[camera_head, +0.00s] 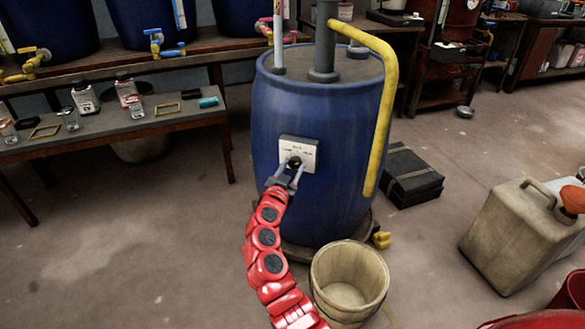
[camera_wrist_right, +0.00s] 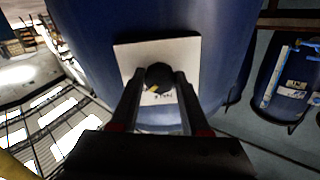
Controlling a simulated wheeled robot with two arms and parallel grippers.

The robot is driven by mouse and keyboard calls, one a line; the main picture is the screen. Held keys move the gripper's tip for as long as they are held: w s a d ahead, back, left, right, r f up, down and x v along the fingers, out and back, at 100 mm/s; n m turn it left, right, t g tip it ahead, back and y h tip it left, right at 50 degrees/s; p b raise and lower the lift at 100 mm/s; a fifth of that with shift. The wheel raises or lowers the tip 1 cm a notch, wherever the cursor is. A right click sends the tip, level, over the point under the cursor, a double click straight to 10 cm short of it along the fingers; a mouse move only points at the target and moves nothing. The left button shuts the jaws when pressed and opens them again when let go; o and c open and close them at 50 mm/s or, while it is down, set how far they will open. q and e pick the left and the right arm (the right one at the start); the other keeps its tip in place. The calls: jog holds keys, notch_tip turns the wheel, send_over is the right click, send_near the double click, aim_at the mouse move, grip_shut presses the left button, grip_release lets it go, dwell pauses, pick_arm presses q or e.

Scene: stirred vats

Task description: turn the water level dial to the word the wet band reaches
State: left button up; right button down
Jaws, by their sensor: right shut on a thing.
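The blue vat (camera_head: 325,209) stands in the middle of the head view. A white plate (camera_head: 310,153) on its front bears small dark lettering, too small to read; it also shows in the wrist view (camera_wrist_right: 189,52). The black round dial (camera_wrist_right: 159,74) sits on this plate, with a yellow mark at its lower left edge in the wrist view. My right gripper (camera_wrist_right: 158,82) is shut on the dial, one finger on each side; it also shows in the head view (camera_head: 291,165). A pale rod (camera_head: 278,42) stands at the vat's top; I cannot make out a wet band. My left gripper is not in view.
A yellow pipe (camera_head: 386,105) runs down the vat's right side. A bucket (camera_head: 349,278) stands in front of the vat, close to my right arm. A beige canister (camera_head: 515,233) is at right, a black case (camera_head: 411,176) behind. The bench (camera_head: 150,124) at left holds jars.

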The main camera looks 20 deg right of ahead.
jog(key=shift+n, duration=2)
jog(key=n, duration=0.3)
jog(key=shift+n+p, duration=0.65)
jog(key=shift+n, duration=0.75)
jog(key=shift+c, duration=1.9)
grip_release()
